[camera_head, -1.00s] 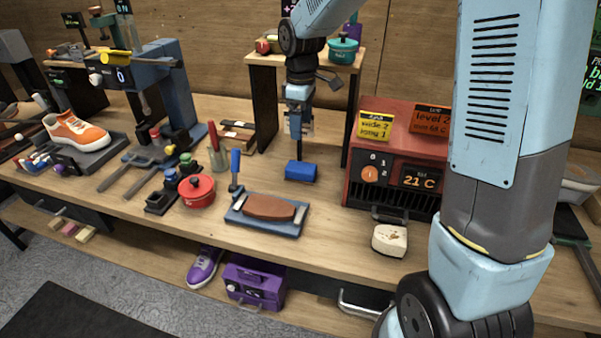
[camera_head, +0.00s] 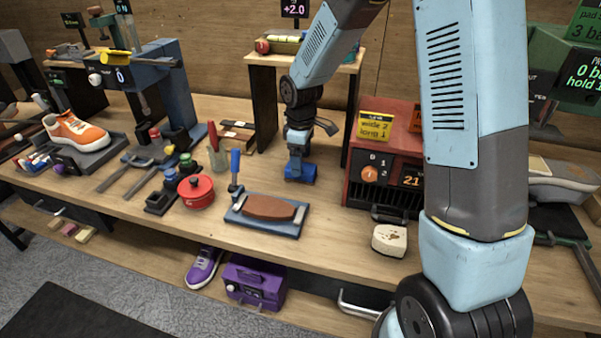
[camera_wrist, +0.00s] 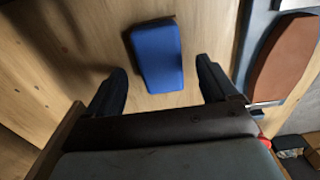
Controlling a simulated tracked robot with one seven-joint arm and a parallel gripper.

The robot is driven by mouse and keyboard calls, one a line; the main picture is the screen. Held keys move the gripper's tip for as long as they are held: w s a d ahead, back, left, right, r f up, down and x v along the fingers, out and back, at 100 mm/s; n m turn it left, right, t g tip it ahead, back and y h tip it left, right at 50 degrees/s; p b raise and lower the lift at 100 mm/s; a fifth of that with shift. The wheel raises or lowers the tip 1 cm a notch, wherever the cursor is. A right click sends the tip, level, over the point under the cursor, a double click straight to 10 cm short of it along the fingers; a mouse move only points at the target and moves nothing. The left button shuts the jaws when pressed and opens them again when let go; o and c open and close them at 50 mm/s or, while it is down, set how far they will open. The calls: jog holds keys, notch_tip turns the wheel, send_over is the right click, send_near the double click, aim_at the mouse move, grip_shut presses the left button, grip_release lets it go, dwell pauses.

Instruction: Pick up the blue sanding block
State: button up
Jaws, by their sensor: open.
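The blue sanding block (camera_head: 301,175) lies on the wooden workbench in the head view, left of the red heater box. My gripper (camera_head: 298,165) is right over it and hides part of it there. In the wrist view the sanding block (camera_wrist: 157,55) lies flat on the wood, ahead of and between the two dark fingers of my gripper (camera_wrist: 161,82). The fingers are open, with a clear gap on each side of the block. I see no contact with it.
A tray with a brown block (camera_head: 268,207) lies in front, and shows at the right of the wrist view. The red heater box (camera_head: 383,150) stands to the right. A shelf (camera_head: 262,62) stands behind. A pale block (camera_head: 389,240) lies near the bench edge.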

jog(key=shift+f, duration=1.75)
jog(key=shift+c, duration=0.3)
jog(key=c, duration=1)
